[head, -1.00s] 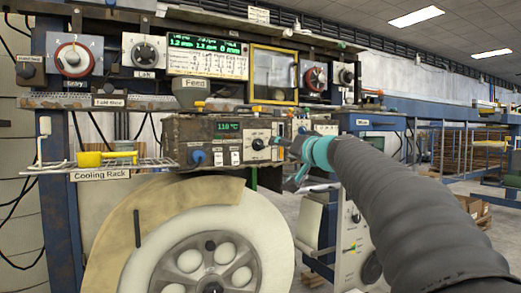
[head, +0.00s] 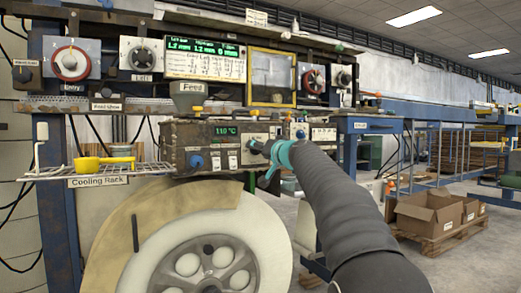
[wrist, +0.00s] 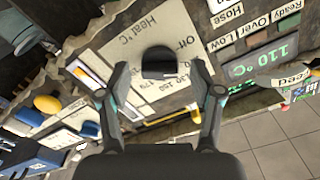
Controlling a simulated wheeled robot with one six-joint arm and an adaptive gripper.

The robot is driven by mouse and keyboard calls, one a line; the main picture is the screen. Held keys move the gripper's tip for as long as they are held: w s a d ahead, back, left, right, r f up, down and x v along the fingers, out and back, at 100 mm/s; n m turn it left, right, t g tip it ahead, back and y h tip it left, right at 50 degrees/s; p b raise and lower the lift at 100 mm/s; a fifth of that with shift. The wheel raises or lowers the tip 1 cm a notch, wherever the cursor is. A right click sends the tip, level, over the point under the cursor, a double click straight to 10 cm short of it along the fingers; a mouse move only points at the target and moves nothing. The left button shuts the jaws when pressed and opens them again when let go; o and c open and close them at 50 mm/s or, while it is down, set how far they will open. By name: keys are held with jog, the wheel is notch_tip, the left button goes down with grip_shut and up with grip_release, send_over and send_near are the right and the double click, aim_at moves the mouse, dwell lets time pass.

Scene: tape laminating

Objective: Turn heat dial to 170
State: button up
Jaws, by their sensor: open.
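The heat dial (wrist: 158,62) is a black knob on a white plate (wrist: 110,50) labelled "Heat °C" in the wrist view. Its printed scale includes Off, 130, 150 and 170. My gripper (wrist: 160,80) is open, with one finger on each side of the knob. I cannot tell whether either finger touches it. In the head view my gripper (head: 264,151) is at the control box front and largely hides the dial. The green display (head: 226,131) reads about 110 °C, and it also shows in the wrist view (wrist: 270,62).
A blue knob (head: 196,161) and white switches sit left of the dial on the control box. The cooling rack (head: 60,172) juts out at the left, with a yellow scoop on it. A large white wheel (head: 255,235) stands below. Cardboard boxes (head: 428,212) lie on a pallet at right.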

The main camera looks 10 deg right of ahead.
jog(key=c, duration=1.1)
jog(key=shift+c, duration=0.2)
jog(key=shift+m, duration=0.3)
jog(key=m+p, duration=0.7)
jog(key=m, duration=1.6)
jog(key=shift+r, duration=0.1)
